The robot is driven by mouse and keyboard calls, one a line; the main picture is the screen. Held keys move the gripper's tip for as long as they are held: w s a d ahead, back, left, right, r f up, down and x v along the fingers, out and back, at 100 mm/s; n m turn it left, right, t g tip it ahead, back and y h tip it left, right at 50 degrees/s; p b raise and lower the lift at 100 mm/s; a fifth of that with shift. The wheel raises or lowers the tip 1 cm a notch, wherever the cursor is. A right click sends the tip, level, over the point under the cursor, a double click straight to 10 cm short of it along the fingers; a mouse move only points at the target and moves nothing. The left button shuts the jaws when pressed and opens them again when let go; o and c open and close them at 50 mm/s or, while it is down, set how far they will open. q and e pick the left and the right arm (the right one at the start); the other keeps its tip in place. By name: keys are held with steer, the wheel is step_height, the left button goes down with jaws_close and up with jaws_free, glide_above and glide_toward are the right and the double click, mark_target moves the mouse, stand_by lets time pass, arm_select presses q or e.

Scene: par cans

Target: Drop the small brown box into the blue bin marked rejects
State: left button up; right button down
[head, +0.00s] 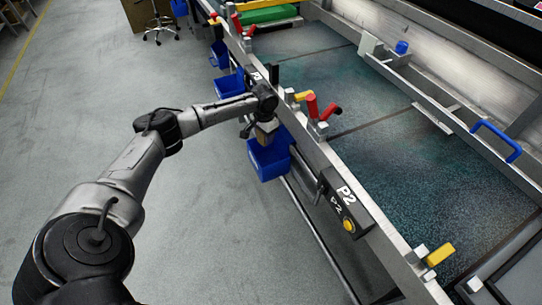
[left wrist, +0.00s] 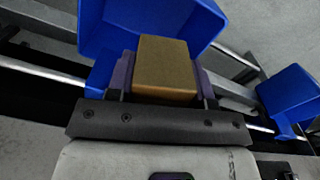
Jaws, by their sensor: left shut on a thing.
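The small brown box (left wrist: 163,66) is held between the purple-padded fingers of my left gripper (left wrist: 163,75) in the left wrist view. In the head view my left gripper (head: 262,130) is at the end of the arm, and a bit of the box (head: 266,126) shows below the wrist. A blue bin (head: 268,161) hangs on the rail right beneath it. In the left wrist view this bin (left wrist: 100,38) lies behind and around the box's outline. I cannot read any rejects marking on it. My right gripper is not in view.
More blue bins (head: 229,85) hang further along the rail. A second blue bin (left wrist: 289,100) shows at the right in the left wrist view. Red and yellow handles (head: 318,108) stand on the bench edge right of my gripper. The grey floor at left is clear.

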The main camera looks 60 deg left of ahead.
arm_select(q)
steer(key=o, duration=1)
steer(key=shift+r, duration=0.1)
step_height(320, 180, up, 14)
steer(key=p, duration=0.7)
steer(key=shift+f, duration=0.2)
